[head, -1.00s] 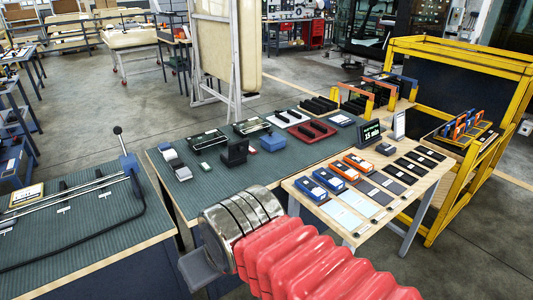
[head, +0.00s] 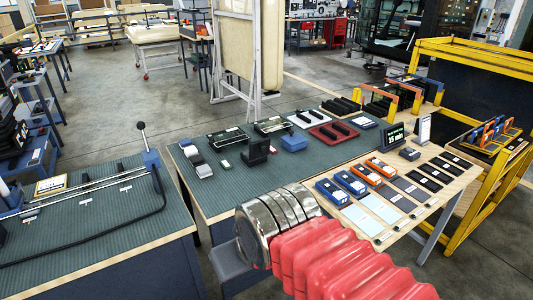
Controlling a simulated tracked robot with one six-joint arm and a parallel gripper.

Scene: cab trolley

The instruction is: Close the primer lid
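I cannot pick out a primer or its lid for certain in this view. The green-topped workbench (head: 225,192) holds small devices, among them a black block-shaped unit (head: 256,151), a blue box (head: 293,143) and a red tray (head: 333,132) with black bars. My arm's red ribbed sleeve and metal rings cross the lower middle, in front of the bench's near edge. My gripper's fingers do not show.
A second green-topped bench with a lever (head: 148,150) and long rods stands at the left. A wooden table carries rows of blue and orange devices (head: 380,168) and cards. A yellow frame (head: 475,52) stands at the right.

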